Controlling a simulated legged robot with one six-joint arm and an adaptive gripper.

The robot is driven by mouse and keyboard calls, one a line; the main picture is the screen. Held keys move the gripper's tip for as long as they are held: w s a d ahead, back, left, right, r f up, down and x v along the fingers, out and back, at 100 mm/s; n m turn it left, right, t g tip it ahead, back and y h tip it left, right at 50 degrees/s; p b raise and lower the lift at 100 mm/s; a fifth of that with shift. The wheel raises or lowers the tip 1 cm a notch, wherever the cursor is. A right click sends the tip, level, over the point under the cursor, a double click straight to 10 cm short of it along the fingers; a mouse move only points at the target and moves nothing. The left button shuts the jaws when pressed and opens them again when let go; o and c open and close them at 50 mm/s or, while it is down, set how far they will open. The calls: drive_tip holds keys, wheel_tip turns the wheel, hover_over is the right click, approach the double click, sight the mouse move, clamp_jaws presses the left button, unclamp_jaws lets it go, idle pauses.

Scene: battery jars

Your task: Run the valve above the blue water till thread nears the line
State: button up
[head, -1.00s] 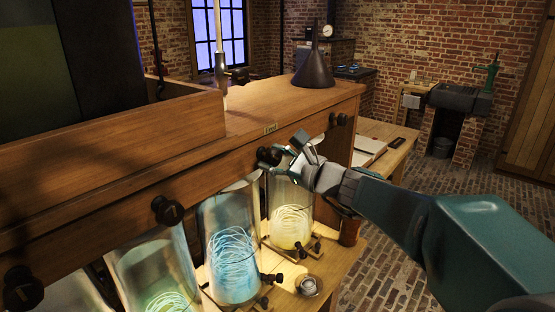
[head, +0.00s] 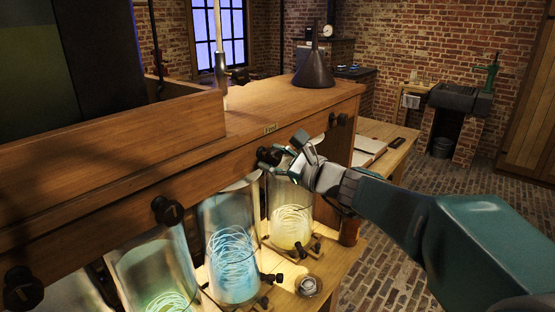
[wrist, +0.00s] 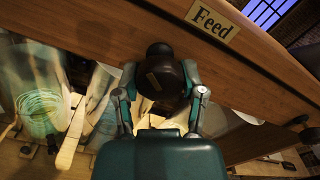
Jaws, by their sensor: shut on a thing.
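The blue-water jar (head: 232,245) stands under the wooden cabinet in the head view, with a coil of pale glowing thread (head: 232,252) inside. I cannot make out a line on its glass. A black round valve knob (head: 268,156) on the cabinet front sits up and right of that jar in the picture. My gripper (head: 284,153) is shut on this knob. In the wrist view the knob (wrist: 162,72) sits between my two fingers, and a pale mark shows on its face. The fingers partly cover its sides.
Other black knobs (head: 167,210) line the cabinet front. A green-lit jar (head: 155,265) and a yellow-lit jar (head: 290,205) flank the blue one. A "Feed" plate (wrist: 213,20) is above the knob. A dark funnel (head: 313,70) stands on the cabinet top. A small round metal piece (head: 309,286) sits on the bench.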

drive_tip(key=m, duration=0.5)
drive_tip(key=shift+m, duration=1)
drive_tip(key=m, duration=0.3)
drive_tip(key=shift+m, duration=0.3)
drive_tip(key=o, duration=1.3)
